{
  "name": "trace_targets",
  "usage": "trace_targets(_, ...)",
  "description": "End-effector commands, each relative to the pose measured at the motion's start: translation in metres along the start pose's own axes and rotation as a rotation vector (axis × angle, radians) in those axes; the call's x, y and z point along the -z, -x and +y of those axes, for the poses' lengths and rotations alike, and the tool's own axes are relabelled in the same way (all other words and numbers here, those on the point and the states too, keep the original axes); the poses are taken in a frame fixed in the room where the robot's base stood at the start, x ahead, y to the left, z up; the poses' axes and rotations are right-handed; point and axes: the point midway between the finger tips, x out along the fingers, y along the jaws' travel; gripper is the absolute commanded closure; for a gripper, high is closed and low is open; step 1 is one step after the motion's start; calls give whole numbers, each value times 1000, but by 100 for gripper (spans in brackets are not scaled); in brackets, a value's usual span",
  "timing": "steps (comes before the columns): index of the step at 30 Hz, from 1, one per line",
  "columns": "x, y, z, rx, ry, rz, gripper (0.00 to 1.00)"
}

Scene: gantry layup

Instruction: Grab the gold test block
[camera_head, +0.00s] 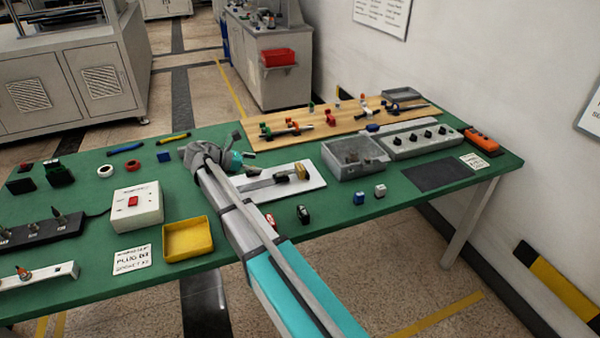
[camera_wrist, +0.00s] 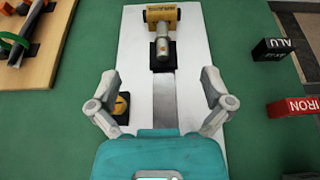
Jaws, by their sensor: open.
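A gold block with dark lettering (camera_wrist: 160,14) stands at the far end of a white board (camera_wrist: 212,60), with dark parts at its sides. A grey cylinder and a metal strip lie in line with it, toward me. In the head view a gold piece (camera_head: 302,171) shows at the right end of the white board (camera_head: 316,184). My gripper (camera_wrist: 160,92) is open and empty, its fingers spread over the near part of the board, well short of the gold block. A small black pad with a yellow round mark (camera_wrist: 121,108) is beside my left finger.
A black block marked ALU (camera_wrist: 273,50) and a red block marked IRON (camera_wrist: 297,108) stand on the green table right of the board. A wooden board with parts (camera_wrist: 33,40) is at left. A grey bin (camera_head: 355,170) stands beyond the white board in the head view.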

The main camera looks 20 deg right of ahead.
Motion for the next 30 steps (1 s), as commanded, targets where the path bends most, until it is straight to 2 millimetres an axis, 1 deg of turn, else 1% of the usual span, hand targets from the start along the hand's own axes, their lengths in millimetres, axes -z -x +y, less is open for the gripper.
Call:
trace_targets(5,1,-4,0,1,-1,1,0)
trace_targets(8,2,-11,-1,2,-2,1,0)
trace_targets(11,2,-23,-1,1,-2,1,0)
trace_targets(18,3,-59,-1,2,-3,2,0)
trace_targets(21,3,-72,-1,2,-2,2,0)
trace_targets(25,2,-83,-1,1,-2,2,0)
trace_targets(30,1,-87,0,0,-2,2,0)
